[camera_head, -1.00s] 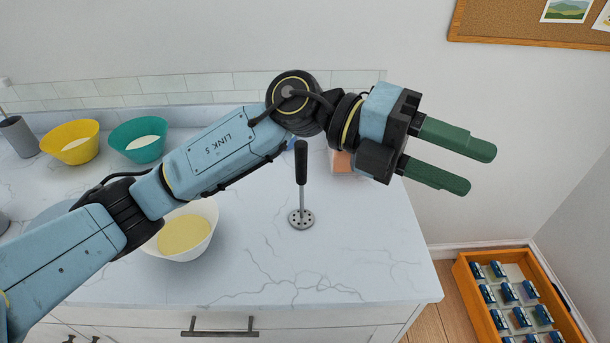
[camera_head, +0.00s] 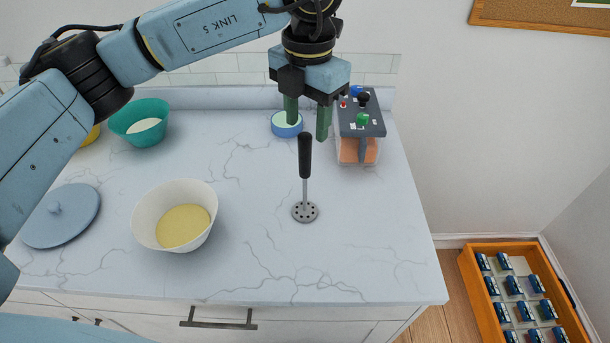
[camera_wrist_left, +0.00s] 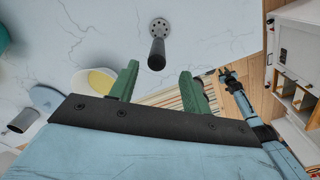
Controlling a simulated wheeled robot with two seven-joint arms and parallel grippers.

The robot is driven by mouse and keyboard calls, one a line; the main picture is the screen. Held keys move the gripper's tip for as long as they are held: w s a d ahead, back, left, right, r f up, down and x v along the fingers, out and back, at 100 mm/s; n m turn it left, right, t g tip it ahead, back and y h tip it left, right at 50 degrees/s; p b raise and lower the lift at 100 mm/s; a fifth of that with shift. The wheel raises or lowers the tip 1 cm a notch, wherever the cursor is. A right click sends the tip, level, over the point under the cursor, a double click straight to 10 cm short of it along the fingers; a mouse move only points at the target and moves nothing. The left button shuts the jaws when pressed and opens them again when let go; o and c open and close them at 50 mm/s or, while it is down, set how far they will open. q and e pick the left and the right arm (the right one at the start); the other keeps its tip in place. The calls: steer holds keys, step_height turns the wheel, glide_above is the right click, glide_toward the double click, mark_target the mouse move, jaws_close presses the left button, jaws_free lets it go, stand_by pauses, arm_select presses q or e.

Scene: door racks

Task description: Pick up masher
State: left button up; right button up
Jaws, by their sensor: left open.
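The masher (camera_head: 305,160) stands upright on the white marble counter, its black handle up and its round holed metal plate on the surface. My left gripper (camera_head: 307,132) is above the counter, pointing down, with its green fingers apart and nothing between them. In the head view the fingers show just above and behind the masher's handle. In the left wrist view the masher (camera_wrist_left: 157,50) shows beyond the open fingers (camera_wrist_left: 158,82), its handle end toward the gap and apart from both.
A white bowl (camera_head: 146,215) with yellow contents stands left of the masher. A blue lid (camera_head: 62,216) and a teal bowl (camera_head: 125,125) are farther left. A control box (camera_head: 360,125) and a blue-rimmed dish (camera_head: 287,130) stand behind. The counter's front right is clear.

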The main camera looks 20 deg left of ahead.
mark_target(306, 150)
arm_select(q)
steer(key=shift+w+a+f+p, duration=0.1)
steer(key=shift+f+p, duration=0.1)
steer(key=shift+f, duration=1.1)
steer(key=shift+w+a+f+p, duration=0.1)
steer(key=shift+w+f+p, duration=0.1)
steer(key=shift+f, duration=1.15)
steer(key=shift+w+f+p, duration=0.1)
steer(key=shift+f+p, duration=0.1)
steer(key=shift+f, duration=1.1)
jaws_close()
